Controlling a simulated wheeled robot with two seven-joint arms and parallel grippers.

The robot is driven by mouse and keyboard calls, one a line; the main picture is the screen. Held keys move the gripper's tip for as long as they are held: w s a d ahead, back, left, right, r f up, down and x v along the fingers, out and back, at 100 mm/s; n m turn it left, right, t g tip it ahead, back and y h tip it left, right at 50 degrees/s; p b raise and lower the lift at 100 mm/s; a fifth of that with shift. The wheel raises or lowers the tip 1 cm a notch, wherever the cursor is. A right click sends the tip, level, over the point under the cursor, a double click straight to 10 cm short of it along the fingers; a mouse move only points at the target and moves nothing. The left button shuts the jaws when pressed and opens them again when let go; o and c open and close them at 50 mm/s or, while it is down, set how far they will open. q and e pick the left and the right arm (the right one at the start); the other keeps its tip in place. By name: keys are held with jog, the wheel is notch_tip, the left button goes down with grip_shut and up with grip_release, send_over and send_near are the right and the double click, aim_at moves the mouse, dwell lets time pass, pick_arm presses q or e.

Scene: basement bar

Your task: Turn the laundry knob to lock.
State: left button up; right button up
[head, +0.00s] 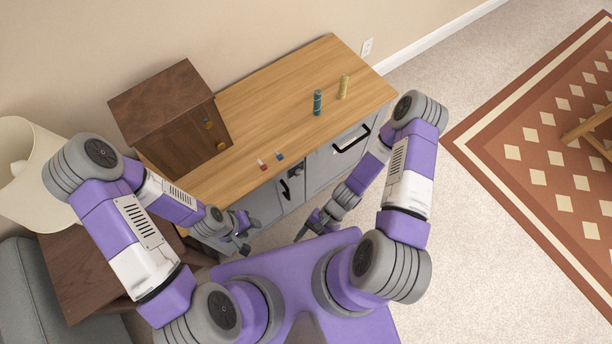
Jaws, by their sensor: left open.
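No knob is clearly marked as the laundry knob. A small dark fitting (297,171) shows at the top of the grey cabinet front, too small to make out. My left gripper (243,236) is open and empty, low in front of the cabinet's left part. My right gripper (309,231) hangs in front of the cabinet's middle, apart from it; its fingers are too small to tell their opening.
The grey cabinet (322,172) has a wooden top (290,95) and black handles. A teal cylinder (317,102), a yellow cylinder (344,87) and small red and blue items (262,165) stand on it. A lamp (35,180) is at left. Carpet (480,235) is clear at right.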

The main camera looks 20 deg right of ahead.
jog(key=a+m+t+y, duration=0.1)
jog(key=a+m+y, duration=0.2)
jog(key=m+y, duration=0.1)
jog(key=m+t+h+b, duration=0.3)
jog(key=m+t+h, duration=0.3)
jog(key=m+t, duration=1.45)
send_near(300, 175)
jog(key=shift+m, duration=0.25)
jog(key=b+x, duration=0.2)
jog(key=x, duration=0.6)
jog(key=shift+w, duration=0.15)
jog(key=shift+c, duration=0.2)
jog(key=c, duration=1)
